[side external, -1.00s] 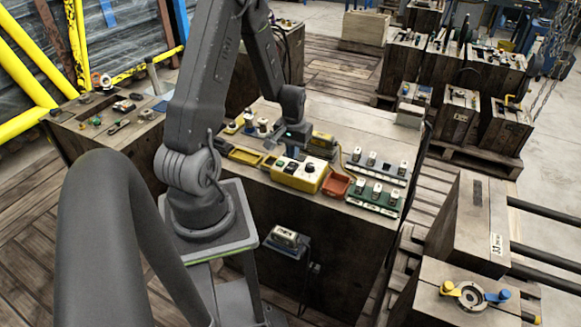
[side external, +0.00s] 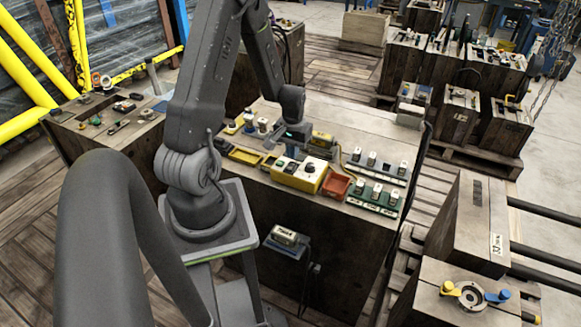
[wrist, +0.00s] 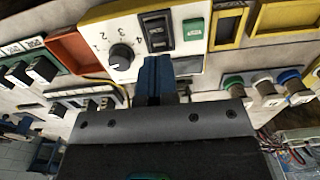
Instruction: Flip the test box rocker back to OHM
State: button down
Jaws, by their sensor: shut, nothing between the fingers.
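The test box (side external: 311,177) is yellow with a white top panel and stands on the wooden bench. In the wrist view its panel carries a black rocker (wrist: 158,31), a green button (wrist: 193,29), and a black knob (wrist: 121,56) with numbers around it. My gripper (wrist: 157,70) has its blue fingers together and empty, the tips just short of the rocker's near end. I cannot tell whether they touch it. Which way the rocker is tipped and its labels are not readable. In the side view my gripper (side external: 292,141) is beside the box's far edge.
A red-orange tray (side external: 336,186) sits right of the box, with green terminal strips (side external: 372,203) beyond. Yellow trays (side external: 245,156) lie to its left.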

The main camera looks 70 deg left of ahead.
aim_at(293, 163)
jog(key=shift+f, duration=1.35)
dwell(0.9)
jog(key=shift+r, duration=3.55)
